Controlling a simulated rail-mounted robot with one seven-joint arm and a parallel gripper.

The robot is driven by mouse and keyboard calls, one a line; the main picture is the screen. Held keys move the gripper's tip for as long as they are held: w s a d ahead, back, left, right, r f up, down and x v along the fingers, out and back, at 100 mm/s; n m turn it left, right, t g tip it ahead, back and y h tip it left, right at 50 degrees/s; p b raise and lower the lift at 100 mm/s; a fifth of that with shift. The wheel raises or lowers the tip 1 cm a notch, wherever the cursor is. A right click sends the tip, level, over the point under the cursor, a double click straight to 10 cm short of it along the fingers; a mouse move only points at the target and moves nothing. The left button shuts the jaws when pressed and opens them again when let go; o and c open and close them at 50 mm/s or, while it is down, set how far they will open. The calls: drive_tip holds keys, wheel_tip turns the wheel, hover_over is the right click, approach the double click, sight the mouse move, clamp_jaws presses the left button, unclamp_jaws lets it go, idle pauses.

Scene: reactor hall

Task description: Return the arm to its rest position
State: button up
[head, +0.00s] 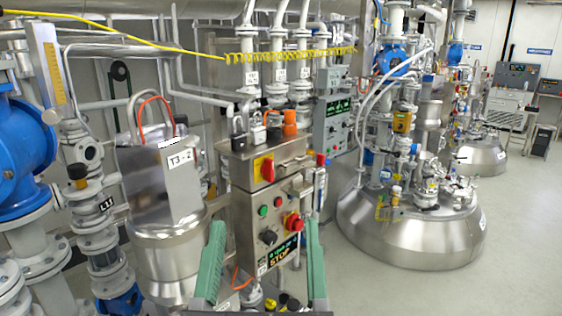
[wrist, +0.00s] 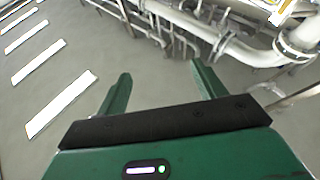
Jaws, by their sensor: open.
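My gripper (wrist: 161,69) shows in the wrist view. Its two green fingers stand wide apart with nothing between them, and a black bar crosses behind them. Beyond the fingers is bare grey floor, with pipework farther off. In the head view two green upright pieces rise from the bottom edge in front of a control box; I cannot tell from this view whether they are my gripper's fingers. The rest of my arm does not show clearly.
The steel control box (head: 268,215) has buttons, a red knob and padlocks on top. A steel vessel (head: 165,195) marked T3-2 stands left of it. A domed reactor (head: 412,230) stands to the right. Pipes (wrist: 250,50) fill the wrist view's upper right. Floor (head: 500,270) is clear at right.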

drive_tip(key=s+d+r+m+t+p, duration=0.1)
drive_tip(key=s+d+r+t+p, duration=0.1)
drive_tip(key=s+r, duration=0.4)
wheel_tip(320, 180, up, 29)
drive_tip(key=w+p, duration=0.1)
drive_tip(key=p, duration=2.8)
drive_tip(key=shift+w+a, duration=0.2)
drive_tip(key=shift+f, duration=0.2)
drive_tip(key=shift+d, duration=0.1)
